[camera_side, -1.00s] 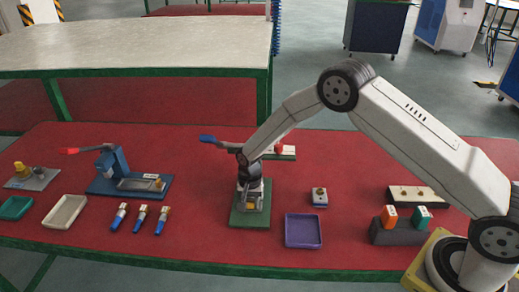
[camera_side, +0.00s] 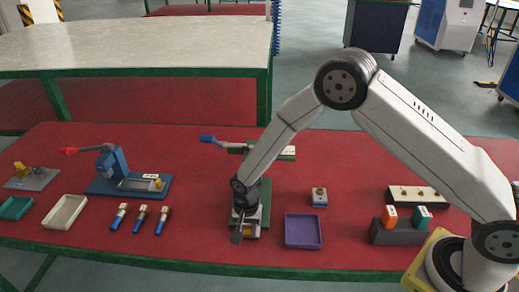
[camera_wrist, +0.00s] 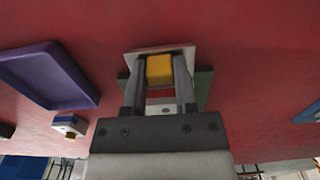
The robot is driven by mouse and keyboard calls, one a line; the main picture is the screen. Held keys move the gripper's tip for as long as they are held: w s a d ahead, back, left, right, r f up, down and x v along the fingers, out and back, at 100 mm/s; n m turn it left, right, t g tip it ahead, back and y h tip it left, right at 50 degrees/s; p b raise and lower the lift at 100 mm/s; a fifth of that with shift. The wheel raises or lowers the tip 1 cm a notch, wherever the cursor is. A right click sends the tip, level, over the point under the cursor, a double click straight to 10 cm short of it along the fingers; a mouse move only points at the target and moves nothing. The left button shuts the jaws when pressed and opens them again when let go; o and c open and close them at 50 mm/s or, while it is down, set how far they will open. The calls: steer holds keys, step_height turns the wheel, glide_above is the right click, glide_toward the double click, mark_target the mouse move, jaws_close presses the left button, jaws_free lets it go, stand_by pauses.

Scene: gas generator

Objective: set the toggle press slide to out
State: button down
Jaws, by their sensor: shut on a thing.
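The toggle press has a green base (camera_side: 265,190) and a blue-tipped lever (camera_side: 208,138); my arm hides much of its body. Its pale slide plate (camera_wrist: 133,60) shows in the wrist view, with a yellow block (camera_wrist: 159,70) on it. My gripper (camera_side: 245,228) points down over the front end of the base. In the wrist view its two fingers stand on either side of the yellow block and are shut on it. The plate lies at the front end of the green base and appears to reach past its edge.
A blue press with a red lever (camera_side: 128,186) stands at left. Several blue-handled pieces (camera_side: 140,220) lie between. A dark stand (camera_side: 397,232) is at right.

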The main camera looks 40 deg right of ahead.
steer(key=shift+s+a, duration=0.15)
steer(key=shift+a, duration=0.1)
steer(key=shift+c, duration=2)
jaws_free()
steer(key=shift+d+r, duration=0.1)
steer(key=shift+r, duration=3.85)
